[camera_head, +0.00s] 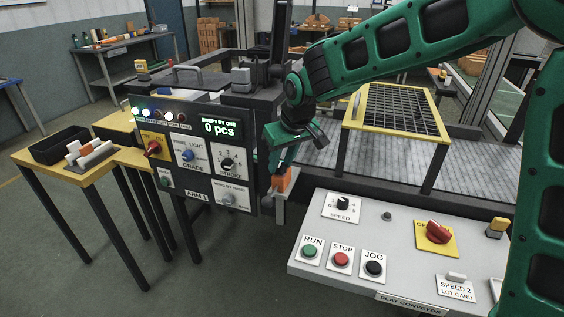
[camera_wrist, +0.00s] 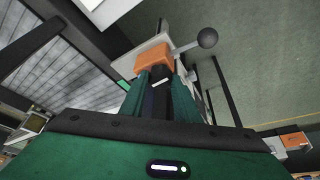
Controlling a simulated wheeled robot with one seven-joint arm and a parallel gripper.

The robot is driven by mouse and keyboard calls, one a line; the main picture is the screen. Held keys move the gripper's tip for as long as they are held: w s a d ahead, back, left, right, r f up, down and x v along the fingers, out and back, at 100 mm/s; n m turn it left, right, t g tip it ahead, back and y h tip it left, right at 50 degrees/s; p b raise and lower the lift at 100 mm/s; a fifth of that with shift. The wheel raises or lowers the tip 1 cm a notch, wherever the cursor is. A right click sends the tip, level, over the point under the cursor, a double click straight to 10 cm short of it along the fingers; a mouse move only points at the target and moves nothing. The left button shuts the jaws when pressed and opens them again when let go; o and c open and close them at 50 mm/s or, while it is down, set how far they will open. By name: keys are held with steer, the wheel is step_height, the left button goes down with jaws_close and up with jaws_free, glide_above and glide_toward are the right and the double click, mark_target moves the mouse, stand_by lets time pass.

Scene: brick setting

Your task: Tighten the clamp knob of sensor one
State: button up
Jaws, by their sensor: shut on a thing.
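My gripper (camera_head: 279,168) reaches down beside the right edge of the ARM 1 panel. In the wrist view my gripper (camera_wrist: 160,88) has its green fingers closed on both sides of a dark knob (camera_wrist: 158,76) with a white mark. An orange sensor block (camera_wrist: 154,62) lies just beyond the fingertips, on a pale grey bracket (camera_wrist: 150,46). The orange block also shows under the gripper in the head view (camera_head: 284,181). The fingers hide most of the knob, and its tightness cannot be told.
A rod with a dark ball end (camera_wrist: 207,38) sticks out beside the bracket. Another orange block (camera_wrist: 294,140) is at the lower right of the wrist view. The ARM 1 panel (camera_head: 192,160) stands left of the gripper, and the slat conveyor console (camera_head: 395,245) stands right.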

steer(key=m+h, duration=0.1)
steer(key=m, duration=0.2)
steer(key=m+h, duration=0.1)
steer(key=m, duration=0.2)
steer(key=shift+w+a+r+t, duration=0.15)
steer(key=shift+w+a+t, duration=0.05)
steer(key=shift+t, duration=0.2)
stand_by(0.3)
steer(key=o, duration=0.8)
steer(key=shift+o, duration=1.2)
steer(key=shift+s, duration=0.1)
steer(key=v, duration=1)
steer(key=shift+r, duration=0.25)
steer(key=shift+a, duration=0.15)
